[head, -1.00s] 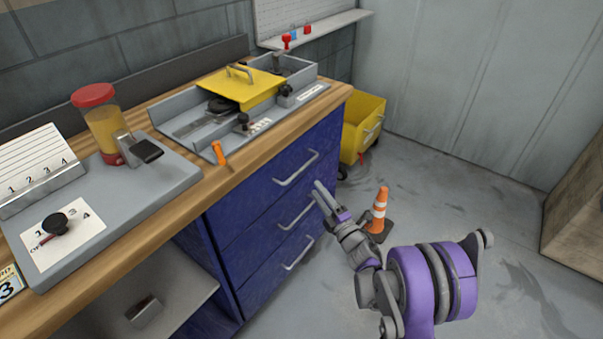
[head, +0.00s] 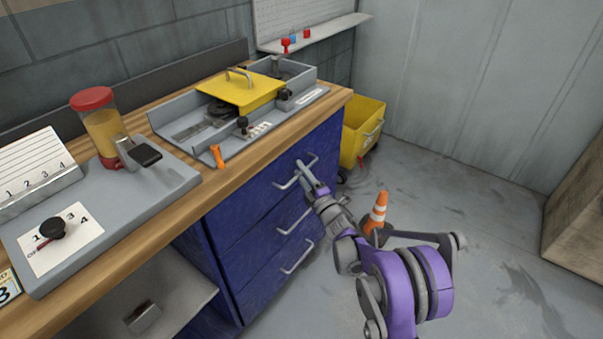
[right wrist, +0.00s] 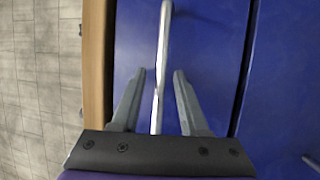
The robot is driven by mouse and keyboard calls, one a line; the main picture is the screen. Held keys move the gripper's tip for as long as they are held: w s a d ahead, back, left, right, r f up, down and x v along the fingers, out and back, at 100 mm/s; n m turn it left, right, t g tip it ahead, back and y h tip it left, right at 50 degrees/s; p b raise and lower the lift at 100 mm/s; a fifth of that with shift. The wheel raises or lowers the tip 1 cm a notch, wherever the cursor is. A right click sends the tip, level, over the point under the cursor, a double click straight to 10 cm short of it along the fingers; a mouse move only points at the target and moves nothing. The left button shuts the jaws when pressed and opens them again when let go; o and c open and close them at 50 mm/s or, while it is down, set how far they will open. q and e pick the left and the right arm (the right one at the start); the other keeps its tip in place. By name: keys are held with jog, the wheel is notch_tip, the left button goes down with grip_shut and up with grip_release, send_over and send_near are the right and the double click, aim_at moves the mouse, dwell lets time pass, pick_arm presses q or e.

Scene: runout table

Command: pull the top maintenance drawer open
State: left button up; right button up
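The blue cabinet under the bench has three drawers with silver bar handles. The top drawer (head: 262,178) is closed, its front level with the others. My right gripper (head: 304,174) is at the top drawer's handle (head: 285,186). In the right wrist view the handle (right wrist: 160,75) runs between the two open fingers (right wrist: 159,92), with gaps on both sides. Whether the fingertips touch the drawer front cannot be told. My left gripper is in neither view.
The middle handle (head: 294,222) and bottom handle (head: 297,258) are below. An orange and white cone (head: 378,210) stands on the floor behind my right arm. A yellow bin (head: 362,130) is beyond the cabinet. An orange-handled tool (head: 217,156) lies at the bench edge.

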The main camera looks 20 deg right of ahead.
grip_shut()
dwell(1.2)
